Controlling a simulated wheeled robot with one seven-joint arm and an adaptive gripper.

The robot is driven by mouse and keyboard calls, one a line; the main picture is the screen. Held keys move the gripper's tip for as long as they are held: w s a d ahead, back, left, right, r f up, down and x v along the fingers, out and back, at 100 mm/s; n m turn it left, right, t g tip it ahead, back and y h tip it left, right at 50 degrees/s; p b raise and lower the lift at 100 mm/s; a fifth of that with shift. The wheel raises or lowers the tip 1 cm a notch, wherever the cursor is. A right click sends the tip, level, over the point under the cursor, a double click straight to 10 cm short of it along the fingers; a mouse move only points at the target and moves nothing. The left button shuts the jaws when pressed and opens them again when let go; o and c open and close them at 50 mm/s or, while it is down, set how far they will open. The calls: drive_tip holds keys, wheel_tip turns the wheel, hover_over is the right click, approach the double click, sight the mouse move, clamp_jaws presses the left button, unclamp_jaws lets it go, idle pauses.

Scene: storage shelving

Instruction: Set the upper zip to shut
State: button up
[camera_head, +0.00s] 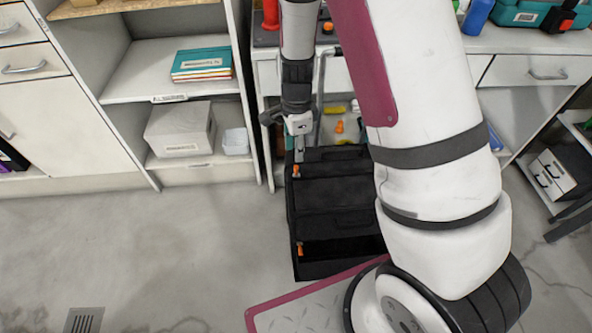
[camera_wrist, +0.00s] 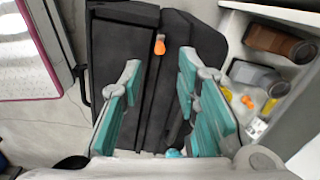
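A black bag or case (camera_head: 335,225) with two zip lines stands on the floor in front of the shelving. Its upper orange zip pull (camera_head: 296,170) and lower orange zip pull (camera_head: 300,248) both show at the left end. My gripper (camera_head: 300,150) is at the bag's upper left corner, close to the upper pull. In the wrist view my gripper (camera_wrist: 160,62) has its teal fingers wide apart over the black bag (camera_wrist: 110,45). One orange pull (camera_wrist: 160,45) lies between and just beyond the fingertips, not gripped. My arm hides the bag's right side in the head view.
Shelving (camera_head: 170,75) with booklets (camera_head: 202,64) and a grey box (camera_head: 180,130) stands at the left. Behind the bag, an open compartment holds small orange and yellow items (camera_head: 340,126). The floor (camera_head: 130,240) left of the bag is clear.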

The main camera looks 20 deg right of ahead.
sight(296, 174)
wheel_tip(296, 174, down, 9)
drive_tip(key=b, duration=0.3)
clamp_jaws()
